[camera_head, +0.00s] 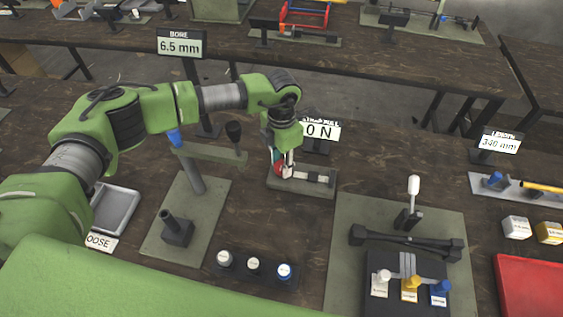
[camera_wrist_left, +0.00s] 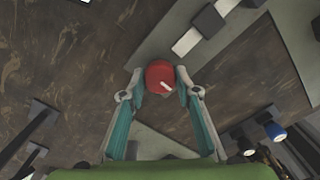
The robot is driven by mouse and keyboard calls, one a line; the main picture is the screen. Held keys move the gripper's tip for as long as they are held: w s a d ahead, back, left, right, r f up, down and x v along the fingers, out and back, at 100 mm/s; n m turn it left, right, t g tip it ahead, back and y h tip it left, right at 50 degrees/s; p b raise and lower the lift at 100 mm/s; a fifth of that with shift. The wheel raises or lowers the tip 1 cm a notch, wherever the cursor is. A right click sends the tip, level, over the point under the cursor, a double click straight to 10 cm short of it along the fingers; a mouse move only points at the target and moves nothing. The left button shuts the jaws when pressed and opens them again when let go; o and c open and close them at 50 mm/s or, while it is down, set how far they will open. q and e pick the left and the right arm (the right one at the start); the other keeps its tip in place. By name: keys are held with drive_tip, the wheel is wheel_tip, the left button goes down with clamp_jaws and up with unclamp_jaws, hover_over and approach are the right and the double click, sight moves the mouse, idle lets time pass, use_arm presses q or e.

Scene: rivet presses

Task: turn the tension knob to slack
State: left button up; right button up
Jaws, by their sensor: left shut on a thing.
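The tension knob (camera_wrist_left: 160,77) is red with a white mark and sits between the two fingertips of my left gripper (camera_wrist_left: 158,84) in the wrist view. The fingers close on it from both sides. In the head view the gripper (camera_head: 284,165) points down at the small device on a green-grey mat (camera_head: 318,188), and a bit of the red knob (camera_head: 278,168) shows beside the fingers. The white pointer line on the knob slants in the wrist view. A sign reading "0 N" (camera_head: 321,131) stands behind, partly hidden by my arm. My right gripper is not in view.
A post with a crossbar (camera_head: 208,151) stands left of the knob device. A press with a white-topped lever (camera_head: 413,187) stands to the right. Several round-topped pieces sit in a dark holder (camera_head: 254,266) in front. A red tray (camera_head: 533,287) lies at the right edge.

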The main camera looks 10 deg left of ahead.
sight(282, 164)
use_arm(q)
drive_tip(key=shift+w+r, duration=0.1)
drive_tip(key=o, duration=1.1)
wheel_tip(282, 164, up, 12)
